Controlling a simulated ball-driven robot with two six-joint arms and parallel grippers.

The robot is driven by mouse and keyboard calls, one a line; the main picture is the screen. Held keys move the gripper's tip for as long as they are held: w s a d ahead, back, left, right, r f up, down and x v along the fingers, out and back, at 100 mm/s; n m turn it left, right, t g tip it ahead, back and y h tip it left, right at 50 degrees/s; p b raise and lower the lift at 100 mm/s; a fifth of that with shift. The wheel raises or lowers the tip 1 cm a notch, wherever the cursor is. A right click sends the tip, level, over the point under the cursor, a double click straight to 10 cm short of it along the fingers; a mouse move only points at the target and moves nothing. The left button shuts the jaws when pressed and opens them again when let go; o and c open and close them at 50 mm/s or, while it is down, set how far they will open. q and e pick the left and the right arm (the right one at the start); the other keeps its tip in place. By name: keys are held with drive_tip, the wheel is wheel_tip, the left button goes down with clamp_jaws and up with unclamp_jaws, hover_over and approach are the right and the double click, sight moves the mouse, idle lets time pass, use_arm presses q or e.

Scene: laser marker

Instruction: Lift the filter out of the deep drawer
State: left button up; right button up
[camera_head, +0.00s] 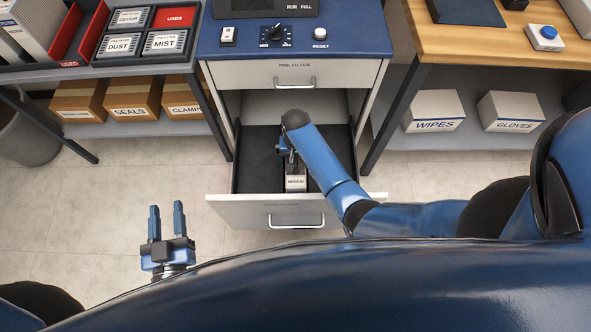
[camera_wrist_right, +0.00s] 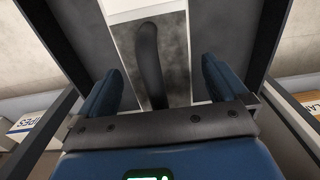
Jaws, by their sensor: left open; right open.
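The deep drawer (camera_head: 240,208) is pulled out below the pre-filter drawer, with a dark inside. The filter (camera_head: 296,184) stands in it, its white labelled end towards me; my right arm hides much of it. In the right wrist view the filter (camera_wrist_right: 178,60) shows a grey top, white ends and a black handle (camera_wrist_right: 148,65). My right gripper (camera_head: 289,160) is open inside the drawer at the filter. In the wrist view its fingers are on either side of the handle, apart from it. My left gripper (camera_head: 166,210) is open and empty, left of the drawer over the floor.
The shut pre-filter drawer (camera_head: 250,72) is above the open one. A left shelf holds cardboard boxes (camera_head: 133,98); above it are labelled filters (camera_head: 165,42). A workbench (camera_head: 470,40) with boxes of wipes (camera_head: 434,110) and gloves (camera_head: 508,110) stands right. Floor at left front is clear.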

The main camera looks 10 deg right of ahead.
drive_tip(key=shift+c, duration=0.5)
clamp_jaws()
drive_tip(key=shift+w+r, duration=0.1)
drive_tip(key=shift+r, duration=0.1)
